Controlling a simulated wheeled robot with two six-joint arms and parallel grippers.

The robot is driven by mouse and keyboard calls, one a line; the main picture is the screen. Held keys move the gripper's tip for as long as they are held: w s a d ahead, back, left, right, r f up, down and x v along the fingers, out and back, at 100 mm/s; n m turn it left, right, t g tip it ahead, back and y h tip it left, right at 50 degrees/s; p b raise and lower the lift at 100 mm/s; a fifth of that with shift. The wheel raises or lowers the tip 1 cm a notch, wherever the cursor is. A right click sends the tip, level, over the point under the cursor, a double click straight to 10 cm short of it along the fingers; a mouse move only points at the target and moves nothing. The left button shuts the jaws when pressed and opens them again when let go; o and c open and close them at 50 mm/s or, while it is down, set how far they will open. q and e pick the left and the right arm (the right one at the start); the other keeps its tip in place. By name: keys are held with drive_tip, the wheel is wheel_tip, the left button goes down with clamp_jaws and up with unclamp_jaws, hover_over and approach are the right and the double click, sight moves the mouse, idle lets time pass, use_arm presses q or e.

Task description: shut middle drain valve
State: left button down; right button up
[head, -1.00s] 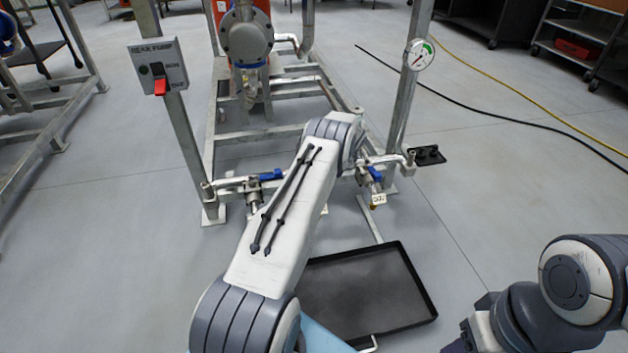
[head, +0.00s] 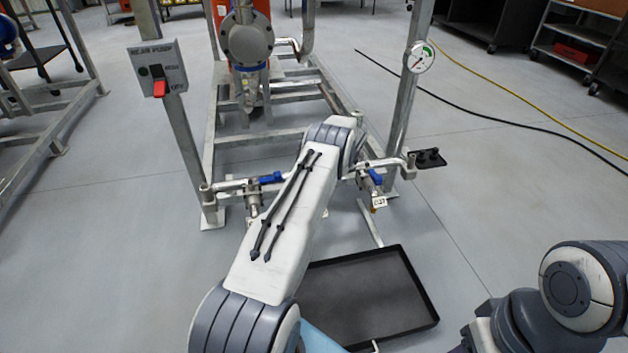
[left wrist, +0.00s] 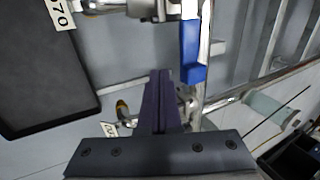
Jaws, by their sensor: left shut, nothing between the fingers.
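In the left wrist view my left gripper (left wrist: 160,76) is shut and empty, its dark purple fingers together. A blue valve lever (left wrist: 192,50) stands just right of the fingertips, upright in the picture beside a metal pipe. I cannot tell whether they touch, or which valve this lever belongs to. In the head view my left arm covers the middle of the drain pipe and hides the gripper. Blue levers show on the left drain valve (head: 271,179) and the right drain valve (head: 376,177). The middle drain valve is not seen there.
A black drip tray (head: 424,308) lies on the floor, also in the left wrist view (left wrist: 45,70). Frame posts carry a pump switch box (head: 158,70) and a gauge (head: 420,57). A numbered tag (left wrist: 58,14) hangs near the tray.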

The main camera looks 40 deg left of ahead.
use_arm(q)
drive_tip(key=shift+s+d+r+p, duration=0.1)
drive_tip(key=shift+s+d+p, duration=0.2)
drive_tip(key=shift+p, duration=0.2)
wheel_tip(320, 180, up, 7)
drive_tip(key=p, duration=0.4)
drive_tip(key=shift+p, duration=0.3)
